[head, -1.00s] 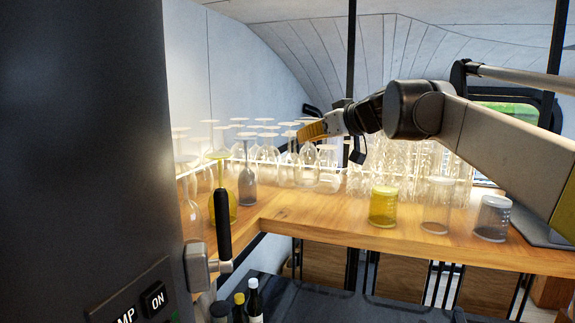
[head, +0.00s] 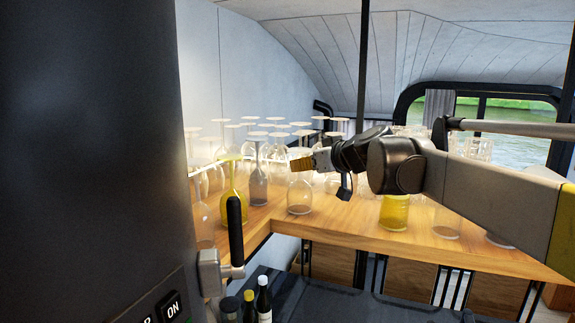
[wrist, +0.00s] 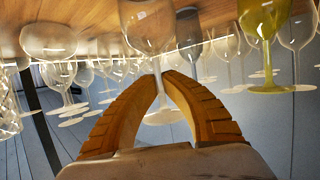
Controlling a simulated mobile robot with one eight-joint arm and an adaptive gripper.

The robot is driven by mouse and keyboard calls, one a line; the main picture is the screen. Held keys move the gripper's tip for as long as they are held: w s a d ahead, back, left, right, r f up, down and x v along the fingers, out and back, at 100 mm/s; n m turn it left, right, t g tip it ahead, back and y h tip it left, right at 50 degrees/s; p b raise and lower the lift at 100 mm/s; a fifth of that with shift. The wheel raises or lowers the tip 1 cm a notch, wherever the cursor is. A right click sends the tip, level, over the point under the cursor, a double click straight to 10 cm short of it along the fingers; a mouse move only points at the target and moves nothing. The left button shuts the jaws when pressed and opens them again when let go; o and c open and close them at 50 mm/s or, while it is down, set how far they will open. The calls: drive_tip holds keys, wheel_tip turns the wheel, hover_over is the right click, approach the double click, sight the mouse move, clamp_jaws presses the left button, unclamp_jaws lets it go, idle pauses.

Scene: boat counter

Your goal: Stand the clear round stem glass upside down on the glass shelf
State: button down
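The clear round stem glass (head: 300,194) is upside down, bowl low and foot up, over the wooden shelf (head: 340,225) near its inner corner. I cannot tell whether its rim touches the wood. My gripper (head: 297,164) is level with its stem. In the wrist view the curved orange fingers (wrist: 165,78) close around the stem from both sides, and the glass's bowl (wrist: 150,28) shows beyond them. Its foot lies between the fingers on my side.
Several upside-down stem glasses stand close behind and to the left, among them a yellow one (head: 233,188) and a grey one (head: 258,188). Tumblers, one yellow (head: 394,213), stand to the right. A dark cabinet (head: 90,150) fills the left. Bottles (head: 263,300) stand below.

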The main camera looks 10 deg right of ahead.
drive_tip(key=c, duration=1.6)
unclamp_jaws()
drive_tip(key=shift+w+f, duration=0.1)
drive_tip(key=b+v, duration=0.2)
drive_tip(key=v, duration=1)
drive_tip(key=s+a+f+m+g+h, duration=0.15)
drive_tip(key=s+a+f, duration=0.25)
drive_tip(key=s+f, duration=0.5)
drive_tip(key=s+a+f+m+g+h, duration=0.1)
drive_tip(key=s+a+f+g, duration=0.2)
drive_tip(key=s+f, duration=0.65)
drive_tip(key=s+f+h, duration=0.1)
drive_tip(key=s+f, duration=0.1)
drive_tip(key=f, duration=0.3)
drive_tip(key=s+d+f+m+g+h, duration=0.1)
drive_tip(key=s+f, duration=0.1)
drive_tip(key=f, duration=0.3)
drive_tip(key=s+d+f+m+h, duration=0.1)
drive_tip(key=s+f, duration=0.2)
drive_tip(key=f, duration=0.2)
drive_tip(key=shift+s+d, duration=0.1)
drive_tip(key=shift+d, duration=0.15)
